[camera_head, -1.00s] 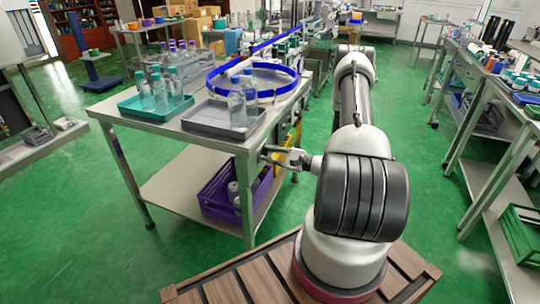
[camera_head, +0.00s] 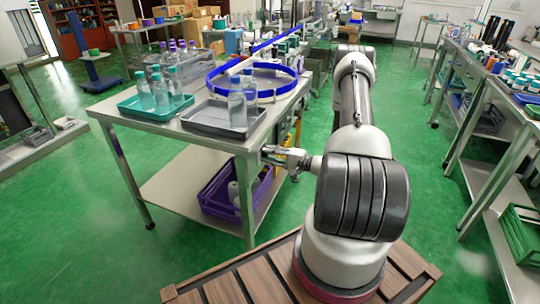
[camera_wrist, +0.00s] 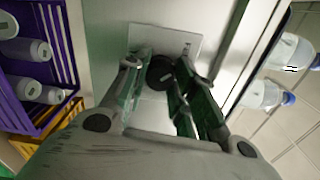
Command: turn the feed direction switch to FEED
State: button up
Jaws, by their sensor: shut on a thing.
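The feed direction switch is a round black knob (camera_wrist: 160,72) on a pale plate (camera_wrist: 146,45), seen in the wrist view. A small dark mark sits on the plate right of the knob, too small to read. My gripper (camera_wrist: 163,82) has its green-tinted fingers on either side of the knob and is shut on it. In the head view my gripper (camera_head: 270,153) is at the right side of the steel table, just below its top. The knob itself is hidden there, and its pointer direction cannot be read.
The steel table (camera_head: 170,125) carries a teal tray (camera_head: 150,113) and a grey tray (camera_head: 205,125) with bottles, and a blue-rimmed ring (camera_head: 225,70). A purple crate (camera_head: 222,205) is on its lower shelf. Green floor is open to the left.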

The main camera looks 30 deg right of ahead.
dwell(0.3)
jog(key=o, duration=1)
jog(key=shift+o, duration=0.2)
jog(key=v, duration=1.2)
